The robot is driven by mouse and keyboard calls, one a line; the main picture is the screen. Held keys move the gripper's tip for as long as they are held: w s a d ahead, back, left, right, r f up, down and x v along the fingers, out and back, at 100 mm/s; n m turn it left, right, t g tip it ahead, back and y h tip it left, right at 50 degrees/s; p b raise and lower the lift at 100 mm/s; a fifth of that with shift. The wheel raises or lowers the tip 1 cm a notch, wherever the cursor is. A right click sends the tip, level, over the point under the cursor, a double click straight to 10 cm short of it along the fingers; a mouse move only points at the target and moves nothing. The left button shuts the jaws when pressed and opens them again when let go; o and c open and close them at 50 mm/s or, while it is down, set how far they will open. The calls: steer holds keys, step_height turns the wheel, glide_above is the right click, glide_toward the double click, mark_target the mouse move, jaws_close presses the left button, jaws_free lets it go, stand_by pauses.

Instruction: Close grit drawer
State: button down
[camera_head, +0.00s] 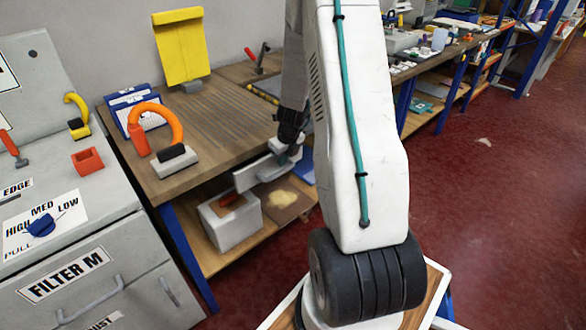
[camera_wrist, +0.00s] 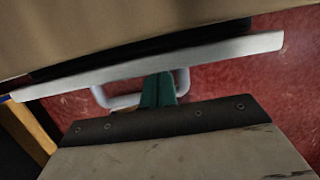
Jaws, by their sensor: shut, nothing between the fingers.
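The drawer's pale front panel (camera_head: 246,180) is just below the workbench's front edge in the head view. In the wrist view the panel (camera_wrist: 215,57) is a long pale bar with a grey loop handle (camera_wrist: 108,98) on its near side. A dark strip shows between the panel and the tan surface above. My gripper (camera_head: 283,160) is at the panel's right part. Its green fingers (camera_wrist: 157,90) are shut and empty, over the handle's span and close to the panel. I cannot tell whether they touch it. The drawer's inside and any grit are hidden.
The wooden workbench (camera_head: 205,145) holds an orange-handled tool (camera_head: 160,130) and a yellow panel (camera_head: 181,50). A grey box (camera_head: 230,225) stands on the lower shelf (camera_head: 195,258). A grey cabinet (camera_head: 85,265) is at left. Red floor (camera_head: 480,220) is open at right.

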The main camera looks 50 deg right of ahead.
steer(key=v, duration=0.9)
glide_toward(275, 165)
steer(key=f, duration=0.2)
steer(key=a+f, duration=0.1)
steer(key=f, duration=0.4)
steer(key=shift+w+a+f, duration=0.15)
steer(key=shift+w+a, duration=0.15)
